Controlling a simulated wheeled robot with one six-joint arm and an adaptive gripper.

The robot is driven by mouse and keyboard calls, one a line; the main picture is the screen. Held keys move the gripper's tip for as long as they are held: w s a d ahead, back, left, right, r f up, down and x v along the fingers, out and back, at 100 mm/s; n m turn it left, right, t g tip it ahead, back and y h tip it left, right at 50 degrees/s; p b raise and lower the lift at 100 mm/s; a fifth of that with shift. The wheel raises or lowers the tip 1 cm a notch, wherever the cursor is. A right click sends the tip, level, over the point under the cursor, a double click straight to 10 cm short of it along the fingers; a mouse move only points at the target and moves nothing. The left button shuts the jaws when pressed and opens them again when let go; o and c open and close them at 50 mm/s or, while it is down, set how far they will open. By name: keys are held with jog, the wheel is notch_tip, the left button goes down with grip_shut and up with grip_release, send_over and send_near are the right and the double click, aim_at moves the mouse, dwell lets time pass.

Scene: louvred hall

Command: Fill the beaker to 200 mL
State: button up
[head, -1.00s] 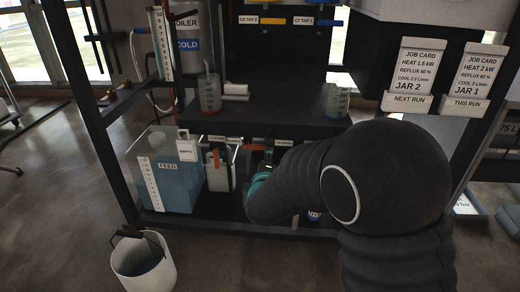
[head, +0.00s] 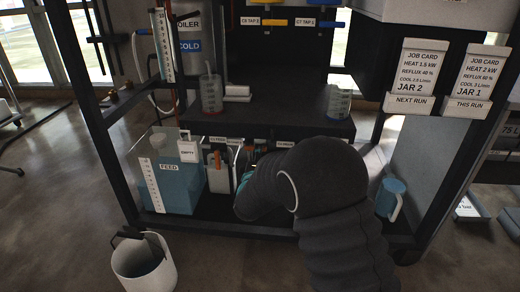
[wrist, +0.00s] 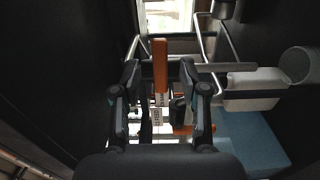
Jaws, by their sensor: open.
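A clear graduated beaker (head: 211,93) with a little red in its base stands at the left of the dark shelf. A second clear graduated vessel (head: 339,102) stands at the shelf's right end. A tank labelled FEED (head: 180,186), with blue liquid and a white scale, sits on the lower deck. In the wrist view my gripper (wrist: 160,108) is open, its fingers on either side of an orange lever (wrist: 160,65) with a white label below; I cannot tell whether they touch it.
A white bucket (head: 143,262) stands on the floor at front left. A blue jug (head: 391,197) stands on the lower deck at right. Two job cards (head: 416,70) hang at upper right. Frame posts and the shelf enclose the space around my arm.

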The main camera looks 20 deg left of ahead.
jog(key=shift+x, duration=1.6)
grip_shut()
